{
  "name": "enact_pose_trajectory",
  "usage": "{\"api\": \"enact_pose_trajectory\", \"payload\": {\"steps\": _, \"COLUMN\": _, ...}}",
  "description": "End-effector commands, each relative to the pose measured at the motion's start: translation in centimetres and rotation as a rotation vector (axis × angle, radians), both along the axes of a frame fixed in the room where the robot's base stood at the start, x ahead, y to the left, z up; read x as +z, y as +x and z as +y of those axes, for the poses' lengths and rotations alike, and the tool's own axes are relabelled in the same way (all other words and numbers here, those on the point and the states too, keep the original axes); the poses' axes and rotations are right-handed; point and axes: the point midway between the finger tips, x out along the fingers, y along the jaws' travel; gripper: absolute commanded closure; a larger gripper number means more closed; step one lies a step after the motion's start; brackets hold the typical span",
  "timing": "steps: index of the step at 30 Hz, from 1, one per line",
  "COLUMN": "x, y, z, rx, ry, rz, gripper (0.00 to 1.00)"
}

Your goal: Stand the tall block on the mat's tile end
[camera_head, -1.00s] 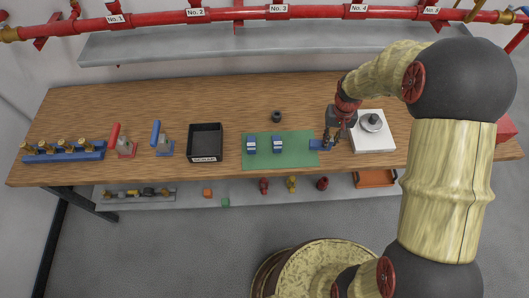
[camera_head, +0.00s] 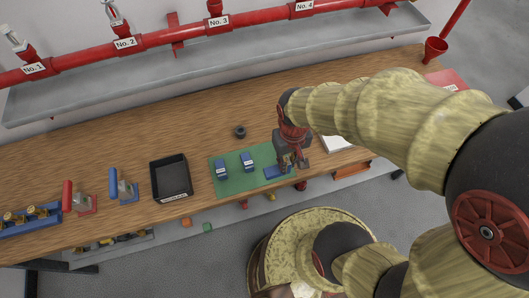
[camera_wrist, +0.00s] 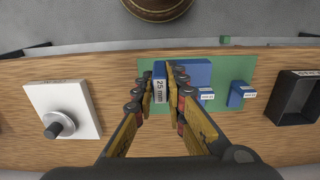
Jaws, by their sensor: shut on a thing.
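My gripper (camera_wrist: 162,92) is shut on a blue block with a white "25 mm" label (camera_wrist: 160,93), seen between the fingers in the wrist view. In the head view my gripper (camera_head: 290,161) is over the right end of the green mat (camera_head: 232,186), and the held block is hard to make out there. A flat blue tile (camera_head: 275,173) lies at that end, partly behind my fingers in the wrist view (camera_wrist: 198,71). Two smaller blue blocks with white labels (camera_head: 221,169) (camera_head: 247,161) stand on the mat. I cannot tell whether the held block touches the tile.
A black tray (camera_head: 171,178) is left of the mat. A dark ring (camera_head: 240,131) lies behind it. A white plate with a knob (camera_wrist: 62,110) is on the other side of my gripper. The wooden bench (camera_head: 120,150) is clear behind the tray.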

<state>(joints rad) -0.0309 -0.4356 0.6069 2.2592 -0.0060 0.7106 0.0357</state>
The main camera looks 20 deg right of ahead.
Motion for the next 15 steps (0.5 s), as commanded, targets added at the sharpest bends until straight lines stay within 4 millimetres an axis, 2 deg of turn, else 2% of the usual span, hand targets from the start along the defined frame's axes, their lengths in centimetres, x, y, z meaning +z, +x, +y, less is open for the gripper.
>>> {"api": "enact_pose_trajectory", "payload": {"steps": 1, "x": -0.8, "y": 1.0, "z": -0.4, "rx": -0.003, "ry": 0.0, "rz": 0.004, "gripper": 1.0}}
{"api": "enact_pose_trajectory", "payload": {"steps": 10, "x": -3.9, "y": 7.5, "z": -2.5, "rx": -0.002, "ry": 0.0, "rz": 0.002, "gripper": 1.0}}
{"api": "enact_pose_trajectory", "payload": {"steps": 15, "x": -6.9, "y": 9.7, "z": -3.1, "rx": -0.001, "ry": 0.0, "rz": 0.003, "gripper": 1.0}}
